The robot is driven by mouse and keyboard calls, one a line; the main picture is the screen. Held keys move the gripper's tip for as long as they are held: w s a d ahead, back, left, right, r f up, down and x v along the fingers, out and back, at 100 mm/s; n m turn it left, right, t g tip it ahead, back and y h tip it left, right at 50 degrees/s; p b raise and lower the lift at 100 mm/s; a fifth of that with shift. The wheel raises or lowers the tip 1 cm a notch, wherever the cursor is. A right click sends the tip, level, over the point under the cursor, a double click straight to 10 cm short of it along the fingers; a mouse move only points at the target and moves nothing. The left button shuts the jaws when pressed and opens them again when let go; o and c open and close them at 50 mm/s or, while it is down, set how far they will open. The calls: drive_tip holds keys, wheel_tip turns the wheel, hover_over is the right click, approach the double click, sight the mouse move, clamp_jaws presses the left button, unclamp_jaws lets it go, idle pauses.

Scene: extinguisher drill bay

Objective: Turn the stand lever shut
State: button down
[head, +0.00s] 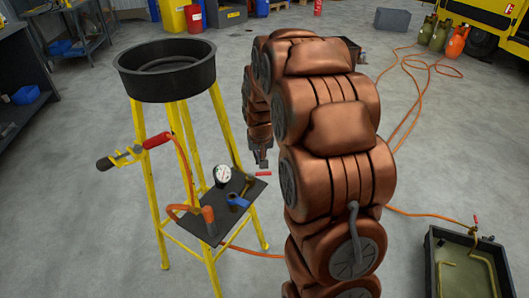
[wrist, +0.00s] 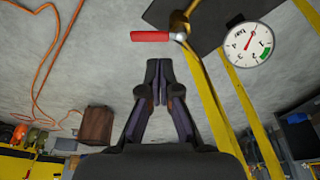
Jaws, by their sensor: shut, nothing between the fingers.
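The stand lever (head: 263,173) is a short red handle beside the right edge of the yellow stand's dark shelf. In the wrist view the red lever (wrist: 152,36) lies crosswise, its right end at a silver pivot on a brass fitting (wrist: 188,18). My gripper (head: 263,164) hangs just by the lever in the head view. In the wrist view my gripper (wrist: 159,68) has its fingers together and empty, pointing at the lever with a small visible gap. Whether the valve is open or shut I cannot tell.
The yellow stand (head: 148,190) carries a black pan (head: 167,72) and a shelf (head: 215,208) with a gauge (head: 222,174) and hose fittings. Another red handle (head: 156,141) is on its left. A dark tray (head: 470,262) sits front right. An orange hose (head: 408,110) crosses open floor.

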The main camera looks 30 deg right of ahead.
sight(264, 173)
drive_tip(key=w+d+r+p, duration=0.2)
drive_tip(key=w+d, duration=0.1)
drive_tip(key=d, duration=0.1)
wheel_tip(264, 173, down, 10)
drive_tip(key=p, duration=0.2)
drive_tip(key=shift+s+a+r+m+t, duration=0.2)
drive_tip(key=shift+s+a+m+t, duration=0.1)
drive_tip(key=shift+m+t, duration=0.1)
idle(0.5)
drive_tip(key=shift+s+d, duration=0.1)
idle(0.4)
